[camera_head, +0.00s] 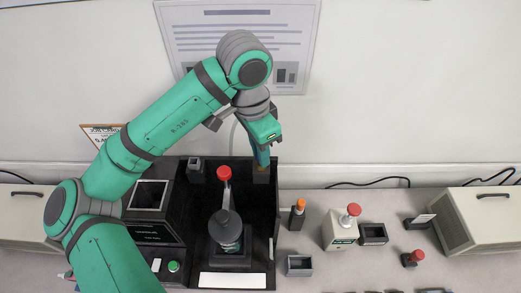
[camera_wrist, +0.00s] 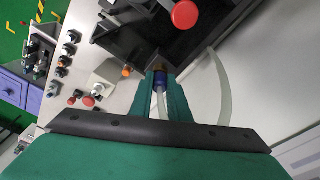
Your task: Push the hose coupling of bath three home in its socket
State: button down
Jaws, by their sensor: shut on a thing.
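My gripper (camera_head: 261,160) points down at the back right corner of a dark open-topped bath (camera_head: 277,215). In the wrist view the gripper (camera_wrist: 160,82) is shut on the hose coupling (camera_wrist: 160,84), which has a blue body and a brass-coloured end. A pale hose (camera_wrist: 222,95) runs from it and curves to the right. The coupling's end is at a small brownish socket block (camera_head: 261,175) by the bath's back wall. The fingers hide how deep it sits. I can read no bath number.
A red-knobbed grey device (camera_head: 225,230) stands inside the bath, left of my gripper. An orange-topped holder (camera_head: 298,214), a red-topped tester (camera_head: 341,232) and small dark boxes stand to the right. A wall with a poster (camera_head: 240,45) is close behind.

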jog(key=shift+w, duration=0.1)
jog(key=c, duration=1.7)
grip_release()
jog(key=shift+o, duration=0.6)
jog(key=shift+r, duration=0.1)
notch_tip(320, 180, up, 11)
jog(key=a, duration=0.1)
jog(key=shift+s, duration=0.45)
jog(key=shift+a+f, duration=0.1)
jog(key=shift+f, duration=0.1)
